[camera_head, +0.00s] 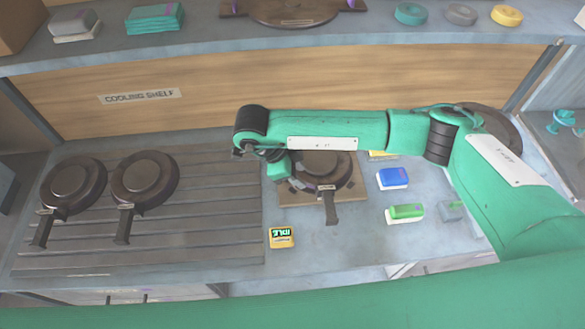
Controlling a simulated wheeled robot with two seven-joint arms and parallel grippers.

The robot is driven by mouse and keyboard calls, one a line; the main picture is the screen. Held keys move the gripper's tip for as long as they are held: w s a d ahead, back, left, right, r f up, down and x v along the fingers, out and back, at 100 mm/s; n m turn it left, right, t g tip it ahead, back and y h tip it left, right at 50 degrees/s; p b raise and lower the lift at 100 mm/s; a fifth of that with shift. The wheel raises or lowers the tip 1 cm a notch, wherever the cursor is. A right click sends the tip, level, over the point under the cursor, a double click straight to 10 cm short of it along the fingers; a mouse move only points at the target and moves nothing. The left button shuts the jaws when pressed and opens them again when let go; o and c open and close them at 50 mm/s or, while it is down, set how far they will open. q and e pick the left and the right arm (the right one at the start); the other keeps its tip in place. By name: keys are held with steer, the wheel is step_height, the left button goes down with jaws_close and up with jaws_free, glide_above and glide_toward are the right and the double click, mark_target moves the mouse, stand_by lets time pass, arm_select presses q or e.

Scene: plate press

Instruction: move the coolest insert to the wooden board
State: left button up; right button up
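Two dark round pan-like inserts with handles, one at far left (74,186) and one beside it (145,180), lie on the ribbed grey surface (215,220). A third dark insert (325,172) lies on the wooden board (290,198) at the middle, its handle toward me. My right gripper (275,170) is at that insert's left edge, above the board; its fingers are mostly hidden, so I cannot tell whether it is open or touching. Another dark round thing (498,125) is partly hidden behind my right arm. My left gripper is out of view. No temperature reading shows on the inserts.
A yellow device (281,237) with a lit display stands in front of the board. Blue (393,177) and green (405,212) brush-like blocks lie to its right. The panel behind carries a "COOLING SHELF" label (140,96). The upper shelf (250,37) holds cloths, a round plate and coloured rings.

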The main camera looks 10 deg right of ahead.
steer(key=shift+b+v, duration=0.3)
steer(key=shift+v, duration=1.2)
steer(key=shift+f, duration=0.1)
